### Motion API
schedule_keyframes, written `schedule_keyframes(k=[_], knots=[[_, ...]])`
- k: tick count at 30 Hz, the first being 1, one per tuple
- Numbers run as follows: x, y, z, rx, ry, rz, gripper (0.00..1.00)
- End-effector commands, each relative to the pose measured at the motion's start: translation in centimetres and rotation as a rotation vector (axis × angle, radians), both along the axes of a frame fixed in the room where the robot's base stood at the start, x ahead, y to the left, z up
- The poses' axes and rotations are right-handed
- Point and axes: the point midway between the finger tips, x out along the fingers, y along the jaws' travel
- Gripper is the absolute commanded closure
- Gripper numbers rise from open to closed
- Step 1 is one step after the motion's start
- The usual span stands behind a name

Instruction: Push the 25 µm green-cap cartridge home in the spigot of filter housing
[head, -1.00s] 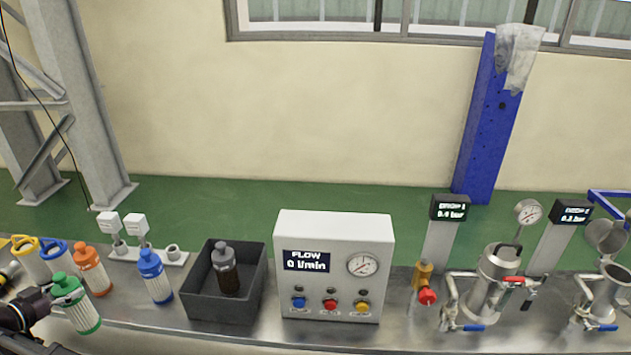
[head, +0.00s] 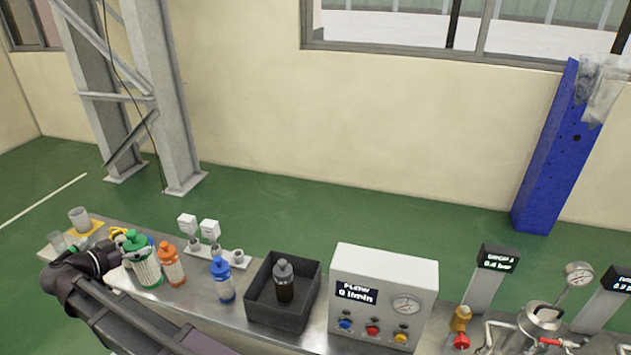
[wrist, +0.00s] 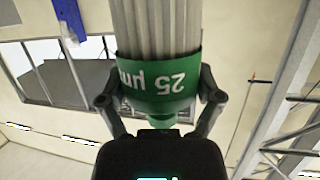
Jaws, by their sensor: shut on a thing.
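The 25 µm green-cap cartridge (head: 147,272) has a green cap and a pale pleated body. My gripper (head: 124,254) is shut on it at the cap end, at the left of the head view. In the wrist view the green band with "25 µm" (wrist: 160,75) sits between the two fingers of my gripper (wrist: 158,98), and the pleated body runs out of the top of the frame. A steel filter housing (head: 538,322) stands at the far lower right of the head view, partly cut off. Its spigot is not visible.
An orange-cap cartridge (head: 172,268) and a blue-cap cartridge (head: 222,280) stand right of the held one. A black bin (head: 262,312) holds a dark, grey-capped cartridge (head: 284,286). The flow control box (head: 384,290) stands between bin and housing. A red-knobbed valve (head: 461,325) is beside the housing.

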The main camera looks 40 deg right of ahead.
Motion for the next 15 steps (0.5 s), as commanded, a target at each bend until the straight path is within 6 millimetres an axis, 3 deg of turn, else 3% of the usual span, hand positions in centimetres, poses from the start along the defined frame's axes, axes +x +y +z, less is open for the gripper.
schedule_keyframes(k=[1,15], knots=[[0.0,0.0,1.8,0.0,0.0,0.0,0.77],[0.0,0.0,9.7,0.0,0.0,0.0,0.77]])
